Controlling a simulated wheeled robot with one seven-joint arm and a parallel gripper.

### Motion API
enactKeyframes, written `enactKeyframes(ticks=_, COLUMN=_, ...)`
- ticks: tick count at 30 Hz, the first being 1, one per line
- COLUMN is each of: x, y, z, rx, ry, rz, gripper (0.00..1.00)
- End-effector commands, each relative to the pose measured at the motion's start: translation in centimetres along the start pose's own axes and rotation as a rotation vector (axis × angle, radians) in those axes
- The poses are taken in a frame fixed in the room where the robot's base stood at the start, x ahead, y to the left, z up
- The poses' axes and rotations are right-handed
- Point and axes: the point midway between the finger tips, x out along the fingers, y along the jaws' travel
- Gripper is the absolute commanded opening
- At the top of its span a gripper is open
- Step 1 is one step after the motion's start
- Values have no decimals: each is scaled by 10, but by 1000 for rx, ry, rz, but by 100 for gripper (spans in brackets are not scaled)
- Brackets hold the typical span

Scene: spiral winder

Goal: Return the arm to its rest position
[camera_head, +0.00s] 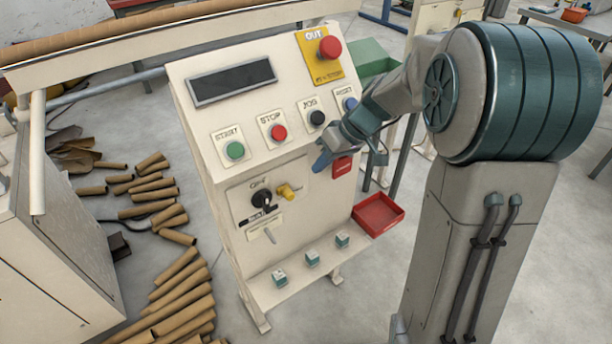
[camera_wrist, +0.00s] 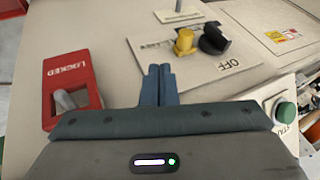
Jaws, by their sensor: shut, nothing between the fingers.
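My gripper (camera_head: 322,160) is in front of the right side of the cream control panel (camera_head: 205,112), below the JOG button (camera_head: 317,117). In the wrist view my gripper (camera_wrist: 158,70) has its two blue fingers together with nothing between them. The fingers point toward the panel face, between the red LOCKED tag (camera_wrist: 70,85) and the yellow knob (camera_wrist: 185,42). I cannot tell whether the fingertips touch the panel. My arm reaches in from the right in the head view, bent at the large joint.
The panel carries a green START button (camera_head: 235,150), a red STOP button (camera_head: 278,132), a RESET button (camera_head: 350,104) and a red emergency button (camera_head: 330,47). A black selector (camera_head: 262,199) sits below. A red tray (camera_head: 378,214) is at the panel's right. Cardboard tubes (camera_head: 180,295) lie left.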

Motion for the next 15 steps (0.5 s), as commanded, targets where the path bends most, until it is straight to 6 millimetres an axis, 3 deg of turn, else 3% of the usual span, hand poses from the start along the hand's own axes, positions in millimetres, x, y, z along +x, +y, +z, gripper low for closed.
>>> enactKeyframes(ticks=1, x=-14, y=1, z=-1, rx=0, ry=4, rz=5, gripper=0)
enactKeyframes(ticks=6, x=-44, y=1, z=-1, rx=2, ry=3, rz=4, gripper=0)
enactKeyframes(ticks=15, x=-62, y=1, z=-1, rx=1, ry=1, rz=5, gripper=0)
